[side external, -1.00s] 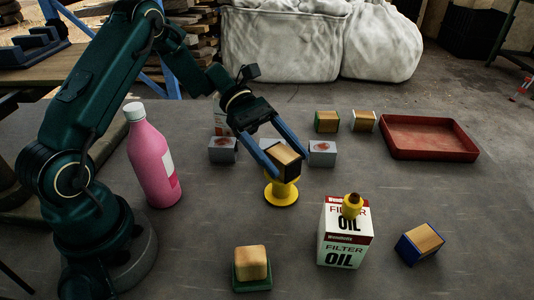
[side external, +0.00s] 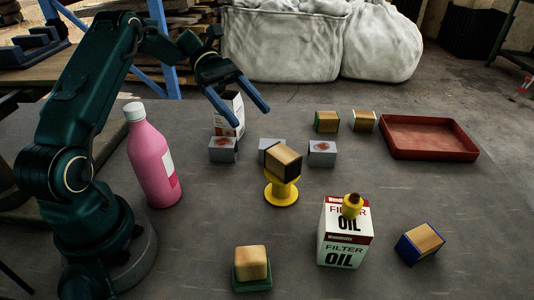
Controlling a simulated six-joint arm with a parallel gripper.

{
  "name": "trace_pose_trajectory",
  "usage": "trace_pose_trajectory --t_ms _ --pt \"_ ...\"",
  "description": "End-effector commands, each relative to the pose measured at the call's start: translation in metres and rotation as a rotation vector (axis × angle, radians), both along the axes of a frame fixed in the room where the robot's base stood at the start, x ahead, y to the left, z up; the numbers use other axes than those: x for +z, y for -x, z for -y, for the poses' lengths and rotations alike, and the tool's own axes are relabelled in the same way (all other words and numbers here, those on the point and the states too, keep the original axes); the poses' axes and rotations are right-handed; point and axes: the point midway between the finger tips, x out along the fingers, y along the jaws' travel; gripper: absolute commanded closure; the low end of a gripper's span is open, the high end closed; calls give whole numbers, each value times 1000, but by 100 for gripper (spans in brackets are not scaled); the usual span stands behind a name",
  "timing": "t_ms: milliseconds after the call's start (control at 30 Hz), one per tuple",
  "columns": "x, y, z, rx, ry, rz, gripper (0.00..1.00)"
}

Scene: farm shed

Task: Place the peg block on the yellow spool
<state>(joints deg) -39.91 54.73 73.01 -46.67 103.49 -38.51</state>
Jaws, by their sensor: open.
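A wooden block with a dark end face (side external: 285,161) rests on top of the yellow spool (side external: 281,191), which stands upright near the middle of the table. The block sits slightly turned and looks a little tilted. I cannot make out a peg on it, so I cannot tell for sure that it is the peg block. My gripper (side external: 252,116) is open and empty, above and behind the spool to the left, apart from the block.
Grey blocks (side external: 223,149) (side external: 322,153) stand behind the spool. A pink bottle (side external: 153,160) is at left, an oil box (side external: 345,235) in front right, a red tray (side external: 428,138) at back right. Wooden blocks (side external: 252,268) (side external: 419,243) lie near the front.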

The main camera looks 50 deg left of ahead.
Motion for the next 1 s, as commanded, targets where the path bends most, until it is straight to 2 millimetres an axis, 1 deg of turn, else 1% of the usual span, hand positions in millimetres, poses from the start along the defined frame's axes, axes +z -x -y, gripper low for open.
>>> trace_pose_trajectory --t_ms 67,133,267,400,600,800,1000 --pt "3 2 3 -17 -25 14 22" --pt "8 4 10 -48 -74 43 22" --pt "19 17 31 -153 -227 139 22" --pt "28 40 53 -302 -419 283 22" --pt "36 78 72 -531 -677 519 22" --pt "37 114 77 -769 -915 789 22" --pt "34 141 73 -994 -1125 1064 22"
